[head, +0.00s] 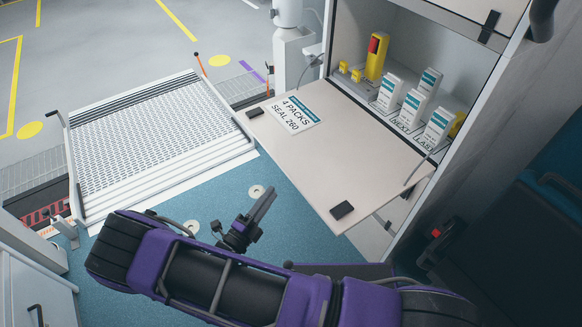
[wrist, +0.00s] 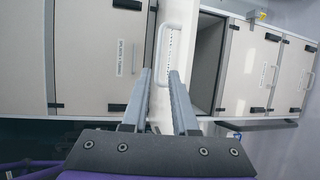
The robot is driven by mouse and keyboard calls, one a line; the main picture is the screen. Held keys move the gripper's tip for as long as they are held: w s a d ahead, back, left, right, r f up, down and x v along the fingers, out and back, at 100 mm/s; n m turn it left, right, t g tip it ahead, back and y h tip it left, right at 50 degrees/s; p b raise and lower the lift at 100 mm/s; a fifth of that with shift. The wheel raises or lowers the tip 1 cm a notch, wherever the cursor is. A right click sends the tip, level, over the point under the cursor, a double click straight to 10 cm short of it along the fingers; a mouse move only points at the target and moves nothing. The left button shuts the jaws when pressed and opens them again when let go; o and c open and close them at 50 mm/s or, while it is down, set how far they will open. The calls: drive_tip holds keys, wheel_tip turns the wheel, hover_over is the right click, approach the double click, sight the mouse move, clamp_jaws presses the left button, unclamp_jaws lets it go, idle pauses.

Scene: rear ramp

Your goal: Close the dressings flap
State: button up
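The dressings flap (head: 340,165) hangs folded down and open in the head view, its pale inner face up. It carries a card reading "4 PACKS SEAL 260" (head: 293,114) and two dark pads. Behind it is an open compartment (head: 425,50) with several white-and-teal packs (head: 390,92) and a yellow item with a red part (head: 376,56). My gripper (head: 268,194) is left of and apart from the flap, over the blue floor. In the wrist view my gripper (wrist: 160,72) has its two fingers apart with nothing held. I cannot tell which wrist-view panel is the flap.
A ramp (head: 150,130) lies at the left, and a white post (head: 292,55) stands by the flap's far corner. A dark seat (head: 535,235) is at the right. The wrist view shows a white handle (wrist: 161,52) and cabinet panels (wrist: 245,65).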

sight(290, 168)
drive_tip(key=x, duration=1.1)
clamp_jaws()
idle(1.1)
